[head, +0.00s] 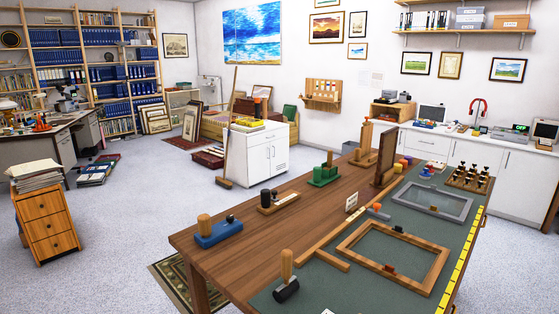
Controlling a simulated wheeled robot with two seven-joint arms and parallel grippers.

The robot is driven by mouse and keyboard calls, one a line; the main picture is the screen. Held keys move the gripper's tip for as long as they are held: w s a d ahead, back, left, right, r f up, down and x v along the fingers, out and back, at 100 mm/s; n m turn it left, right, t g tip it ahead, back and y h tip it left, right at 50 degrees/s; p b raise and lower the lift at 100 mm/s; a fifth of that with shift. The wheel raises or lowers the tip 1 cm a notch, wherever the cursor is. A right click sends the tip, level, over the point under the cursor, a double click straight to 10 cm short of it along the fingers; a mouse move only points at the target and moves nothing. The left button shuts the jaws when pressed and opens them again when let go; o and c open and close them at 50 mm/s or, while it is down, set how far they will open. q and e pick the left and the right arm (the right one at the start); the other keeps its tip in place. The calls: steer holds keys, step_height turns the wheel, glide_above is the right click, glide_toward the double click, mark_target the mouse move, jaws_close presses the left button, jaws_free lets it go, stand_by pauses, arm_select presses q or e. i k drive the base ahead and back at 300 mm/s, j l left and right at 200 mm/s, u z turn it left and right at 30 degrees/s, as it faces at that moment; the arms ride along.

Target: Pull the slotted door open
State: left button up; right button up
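No door with a slot can be clearly made out. A white cabinet (264,156) stands on the floor behind the worktable, with shut doors and small dark handles on its front. White base cabinets (490,165) run along the right wall, also with shut fronts and dark bar handles. An upright brown wooden panel (387,155) stands at the far end of the worktable; I cannot tell if it is a door. Neither of my grippers is in view.
The long wooden worktable (255,262) fills the front right. A wooden drawer unit (46,222) stands left.

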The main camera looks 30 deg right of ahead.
mark_target(278, 148)
steer(key=i+j+u, duration=0.4)
steer(key=i, duration=0.3)
steer(key=i+j, duration=0.2)
steer(key=i, duration=0.95)
steer(key=i+j+u, duration=0.15)
steer(key=i, duration=1)
steer(key=i+l+z, duration=0.1)
steer(key=i+z, duration=0.8)
steer(key=i+j+z, duration=0.25)
steer(key=z, duration=0.2)
steer(key=i+l+z, duration=0.15)
steer(key=i+z, duration=1.05)
steer(key=i+u, duration=0.15)
steer(key=i, duration=0.65)
steer(key=i+l+u, duration=0.2)
steer(key=i, duration=0.6)
steer(key=i+u, duration=0.1)
steer(key=i, duration=0.85)
steer(key=i+u, duration=0.15)
steer(key=i, duration=0.8)
